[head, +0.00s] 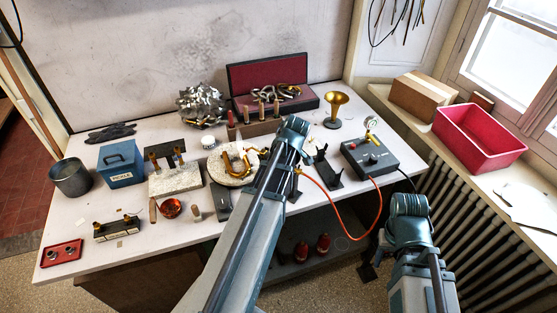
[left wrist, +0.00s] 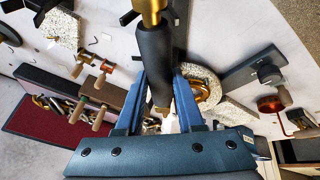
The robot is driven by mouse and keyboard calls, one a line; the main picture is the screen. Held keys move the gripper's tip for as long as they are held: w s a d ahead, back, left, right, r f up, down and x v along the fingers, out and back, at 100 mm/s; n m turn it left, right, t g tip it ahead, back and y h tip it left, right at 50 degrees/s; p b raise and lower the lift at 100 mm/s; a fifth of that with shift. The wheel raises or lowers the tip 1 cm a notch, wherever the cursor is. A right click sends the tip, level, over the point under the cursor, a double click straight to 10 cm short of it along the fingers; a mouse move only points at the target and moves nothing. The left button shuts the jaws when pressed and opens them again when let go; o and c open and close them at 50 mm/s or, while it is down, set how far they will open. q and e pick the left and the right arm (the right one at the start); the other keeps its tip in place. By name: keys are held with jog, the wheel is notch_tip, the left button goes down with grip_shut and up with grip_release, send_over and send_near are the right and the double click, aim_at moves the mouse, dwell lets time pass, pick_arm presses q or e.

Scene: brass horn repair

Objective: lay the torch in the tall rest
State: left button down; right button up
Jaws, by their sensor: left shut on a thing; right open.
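The torch (left wrist: 153,55) has a dark cylindrical handle with a brass end in the left wrist view. My left gripper (left wrist: 158,78) is shut on the handle. In the head view my left wrist (head: 291,140) hides most of the torch, and the orange hose (head: 318,186) runs up to it. A black stand (head: 328,172), which looks like the tall rest, stands just right of my left gripper, partly hidden by the arm. I see no contact between torch and stand. My right gripper (head: 374,256) is open, low off the table's front edge, mostly hidden by its wrist.
The grey control box (head: 370,157) with a gauge stands at right. Around the left arm are a round pad (head: 222,172) with a brass tube, a wooden tool rack (head: 256,128), a brass bell (head: 336,105) and a flat dark block (head: 222,200). The table's front left is partly clear.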

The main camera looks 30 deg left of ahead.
dwell(0.8)
pick_arm(q)
grip_release()
dwell(0.4)
notch_tip(320, 180, up, 8)
jog(key=p, duration=0.8)
jog(key=shift+d+f, duration=0.1)
dwell(0.8)
jog(key=s+d+f+m+g+h+b, duration=0.1)
jog(key=s+d+m, duration=0.4)
jog(key=d, duration=0.5)
jog(key=s+d+f+m+g+h+b, duration=0.1)
jog(key=s+d+f+m+b, duration=0.1)
jog(key=s+d+m, duration=0.4)
jog(key=s+d+f+m+h+b, duration=0.1)
jog(key=s+d+f+m, duration=0.3)
jog(key=d+m, duration=0.6)
jog(key=s+d+b, duration=0.1)
jog(key=d, duration=0.3)
jog(key=shift+s+d+g+b, duration=0.15)
jog(key=shift+s+g+b, duration=0.15)
jog(key=shift+s+g, duration=0.1)
